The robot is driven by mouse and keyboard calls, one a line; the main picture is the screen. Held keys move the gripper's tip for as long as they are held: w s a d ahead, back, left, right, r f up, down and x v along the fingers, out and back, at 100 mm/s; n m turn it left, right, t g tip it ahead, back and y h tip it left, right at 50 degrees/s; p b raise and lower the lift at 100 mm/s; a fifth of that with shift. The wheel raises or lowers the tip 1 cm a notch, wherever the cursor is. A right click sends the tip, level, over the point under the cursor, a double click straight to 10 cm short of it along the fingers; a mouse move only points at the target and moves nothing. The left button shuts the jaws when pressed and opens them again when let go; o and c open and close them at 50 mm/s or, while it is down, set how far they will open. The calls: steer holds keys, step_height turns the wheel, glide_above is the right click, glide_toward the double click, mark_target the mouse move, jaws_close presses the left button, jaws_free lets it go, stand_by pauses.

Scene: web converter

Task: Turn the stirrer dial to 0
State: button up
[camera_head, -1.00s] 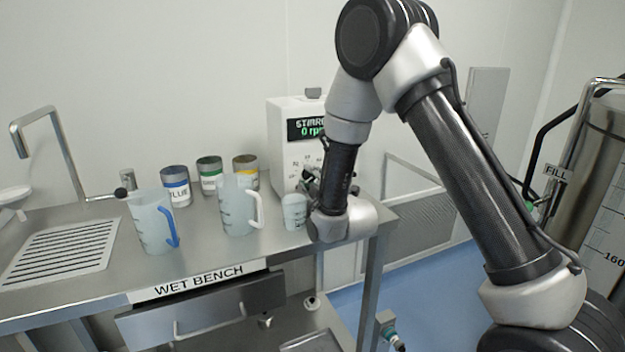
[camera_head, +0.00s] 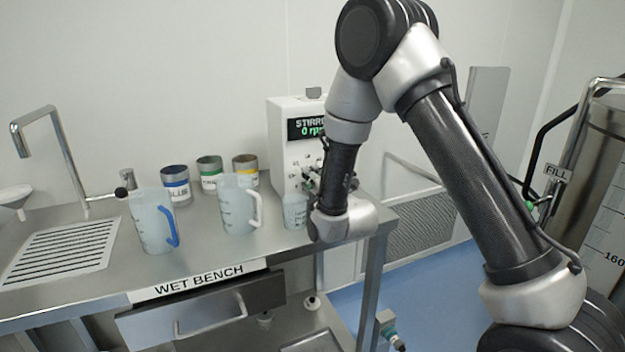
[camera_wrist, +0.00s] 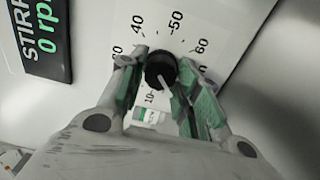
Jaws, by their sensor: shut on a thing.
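The stirrer (camera_head: 284,130) is a white box at the right end of the bench, and its display (camera_head: 305,128) reads 0 rpm. In the wrist view the display (camera_wrist: 42,40) is at the left edge. The black stirrer dial (camera_wrist: 160,69) has a white pointer line angled down and right in that view. The numbers 40, 50, 60 and 10 show around it; the scale near the pointer is partly hidden. My gripper (camera_wrist: 158,80) has its green-padded fingers on both sides of the dial, shut on it. In the head view my wrist largely hides the dial.
A small cup (camera_head: 294,212) stands close beside my wrist. Two jugs, one blue-handled (camera_head: 152,222) and one white-handled (camera_head: 238,205), stand left on the wet bench (camera_head: 195,245). Several paint cans (camera_head: 209,174) stand behind them. A steel tank (camera_head: 590,170) is at the right.

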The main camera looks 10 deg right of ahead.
steer(key=shift+f, duration=0.1)
steer(key=o, duration=1)
steer(key=v, duration=0.7)
steer(key=shift+s, duration=0.25)
